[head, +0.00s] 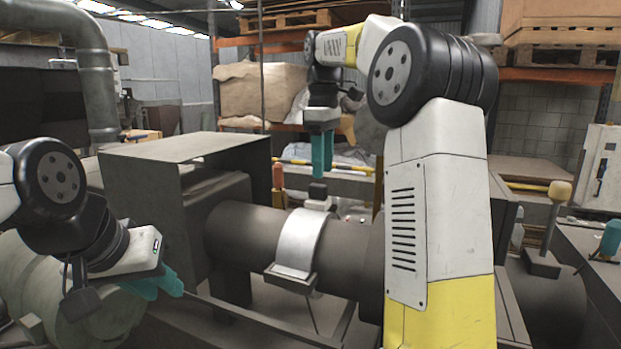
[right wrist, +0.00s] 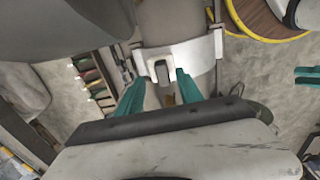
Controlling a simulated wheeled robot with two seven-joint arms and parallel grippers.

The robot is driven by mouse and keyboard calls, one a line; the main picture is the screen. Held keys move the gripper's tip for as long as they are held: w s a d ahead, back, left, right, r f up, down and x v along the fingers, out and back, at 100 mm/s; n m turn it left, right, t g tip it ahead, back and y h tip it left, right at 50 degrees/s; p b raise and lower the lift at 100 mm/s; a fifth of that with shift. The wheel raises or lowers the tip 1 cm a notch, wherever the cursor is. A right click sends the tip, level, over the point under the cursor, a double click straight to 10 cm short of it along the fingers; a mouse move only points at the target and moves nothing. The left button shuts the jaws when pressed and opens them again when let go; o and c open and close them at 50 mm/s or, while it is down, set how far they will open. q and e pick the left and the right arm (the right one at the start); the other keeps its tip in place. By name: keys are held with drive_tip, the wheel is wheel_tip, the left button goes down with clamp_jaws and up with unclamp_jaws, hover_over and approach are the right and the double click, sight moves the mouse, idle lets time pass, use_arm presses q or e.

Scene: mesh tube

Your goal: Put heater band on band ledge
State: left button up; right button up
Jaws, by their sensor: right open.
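The heater band (head: 298,243), a silver curved strip with flanged ends, sits around the dark horizontal tube. A dark block with a pale base (head: 318,196) stands at the band's far upper side. My right gripper (head: 322,165) points down above this block, open and apart from it. In the right wrist view the band (right wrist: 200,52) crosses the tube, and its tab lies beyond and between the open fingers (right wrist: 158,92). My left gripper (head: 160,286) is at the lower left, away from the band; its finger gap is unclear. I cannot make out the band ledge for certain.
A grey box-shaped housing (head: 180,150) stands left of the tube (head: 345,255). My right arm hides the tube's right part. A post with a pale knob (head: 557,200) stands at the right. Shelves with wrapped goods (head: 262,90) are behind.

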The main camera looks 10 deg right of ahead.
wheel_tip(320, 180, up, 4)
drive_tip(key=shift+r, duration=0.15)
drive_tip(key=shift+s, duration=0.1)
idle(0.5)
